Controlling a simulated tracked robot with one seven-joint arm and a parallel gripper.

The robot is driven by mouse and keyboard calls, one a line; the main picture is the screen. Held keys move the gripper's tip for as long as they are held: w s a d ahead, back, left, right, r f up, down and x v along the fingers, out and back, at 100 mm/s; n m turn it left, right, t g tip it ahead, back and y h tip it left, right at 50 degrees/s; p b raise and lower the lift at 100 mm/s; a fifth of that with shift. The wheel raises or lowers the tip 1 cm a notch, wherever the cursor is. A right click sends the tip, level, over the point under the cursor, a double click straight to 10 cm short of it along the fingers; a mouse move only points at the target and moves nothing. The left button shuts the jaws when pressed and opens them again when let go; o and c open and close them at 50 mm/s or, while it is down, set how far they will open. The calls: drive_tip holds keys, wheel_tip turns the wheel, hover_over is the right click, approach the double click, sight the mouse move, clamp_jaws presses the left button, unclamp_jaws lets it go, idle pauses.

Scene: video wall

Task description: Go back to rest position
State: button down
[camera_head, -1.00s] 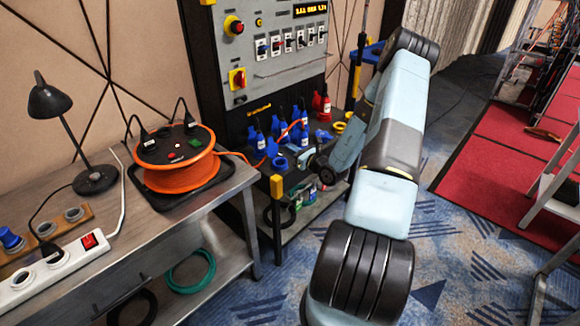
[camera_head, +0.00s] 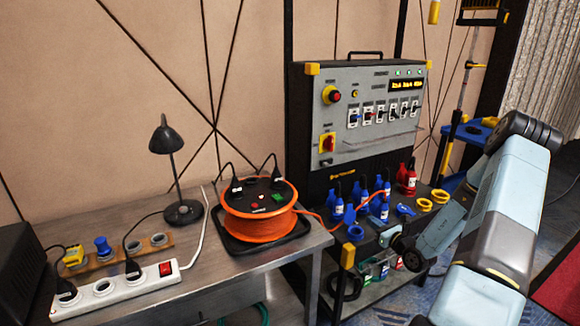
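My arm, pale blue and grey with dark joints, rises at the right of the head view and bends over at a dark elbow. Its forearm slopes down and left toward the power panel's shelf. The small grey end piece there looks like my gripper (camera_head: 391,236). It is beside the blue connectors, and I cannot tell whether it touches anything. Its fingers are too small and partly hidden to show whether they are open, and nothing held can be made out.
The grey power panel (camera_head: 350,148) stands behind a shelf with blue plugs (camera_head: 338,208), red plugs (camera_head: 408,178) and yellow rings (camera_head: 425,205). On the left bench (camera_head: 225,275) are an orange cable reel (camera_head: 262,226), a black lamp (camera_head: 165,140) and a white power strip (camera_head: 115,293).

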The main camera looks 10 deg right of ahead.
drive_tip(key=s+a+r+n+g+y, duration=0.3)
drive_tip(key=s+a+r+n+g, duration=0.35)
drive_tip(key=a+r+n, duration=0.35)
drive_tip(key=s+a+r+n+g+y, duration=0.3)
drive_tip(key=s+a+r+n+g, duration=0.2)
drive_tip(key=a+r+n+g, duration=0.5)
drive_tip(key=s+a+r+n+h, duration=0.4)
drive_tip(key=s+r+n+h, duration=0.2)
drive_tip(key=s+r, duration=0.55)
drive_tip(key=s+d+r+n+t+h, duration=0.2)
drive_tip(key=s+r+n+h, duration=0.1)
drive_tip(key=s, duration=0.3)
drive_tip(key=s+d+r+n+t+h, duration=0.2)
drive_tip(key=s+r+t+h, duration=0.1)
drive_tip(key=s, duration=0.4)
drive_tip(key=shift+s+d+r+n, duration=0.25)
drive_tip(key=shift+d+r+n, duration=0.15)
drive_tip(key=shift+r, duration=0.15)
drive_tip(key=shift+a, duration=0.1)
